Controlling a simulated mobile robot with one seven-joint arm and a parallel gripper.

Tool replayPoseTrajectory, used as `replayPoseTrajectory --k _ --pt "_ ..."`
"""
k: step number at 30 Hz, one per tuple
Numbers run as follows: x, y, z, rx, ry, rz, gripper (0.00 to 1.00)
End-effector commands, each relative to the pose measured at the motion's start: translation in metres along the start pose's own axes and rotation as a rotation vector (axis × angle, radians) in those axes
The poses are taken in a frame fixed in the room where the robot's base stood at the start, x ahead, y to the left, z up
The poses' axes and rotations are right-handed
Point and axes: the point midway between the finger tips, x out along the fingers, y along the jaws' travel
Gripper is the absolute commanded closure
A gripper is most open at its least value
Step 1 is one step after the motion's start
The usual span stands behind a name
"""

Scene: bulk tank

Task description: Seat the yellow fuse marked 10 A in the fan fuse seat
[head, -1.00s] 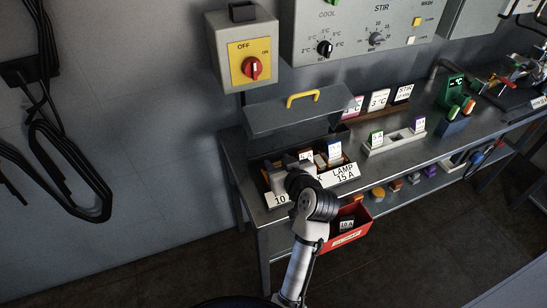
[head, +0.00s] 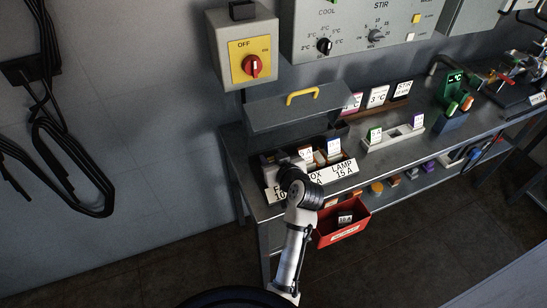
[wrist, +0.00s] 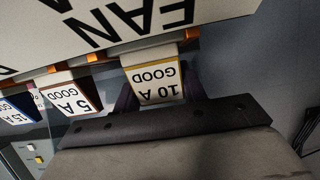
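The yellow-edged fuse marked 10 A GOOD (wrist: 155,82) shows in the wrist view, upside down, beside the large FAN label (wrist: 120,18). My gripper (wrist: 160,98) has a dark finger on each side of it, close against it, and looks shut on it. Orange contacts (wrist: 191,34) show at the fuse's edge; I cannot tell how deep it sits. In the head view, my gripper (head: 273,162) is at the left end of the open fuse box, above the partly covered FAN label (head: 274,193); my arm hides part of the row.
A 5 A fuse (wrist: 68,92) and a 15 A fuse (wrist: 15,112) stand beside it. The raised lid (head: 285,112) with a yellow handle hangs over the box. A red bin (head: 343,238) holding a 10 A piece hangs below. The isolator (head: 250,65) points near OFF.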

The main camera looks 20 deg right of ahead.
Motion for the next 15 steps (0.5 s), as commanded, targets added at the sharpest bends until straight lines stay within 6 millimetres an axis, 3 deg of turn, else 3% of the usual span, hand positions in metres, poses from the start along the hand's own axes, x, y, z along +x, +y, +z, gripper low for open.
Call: replayPoseTrajectory --k 1,5,15 --pt "0.0 -0.0001 0.0 0.0 0.0 0.0 0.52" --pt "-0.0001 -0.0001 0.0 0.0 0.0 0.0 0.37" --pt "-0.0019 0.0 -0.0043 0.0 0.0 0.0 0.37"
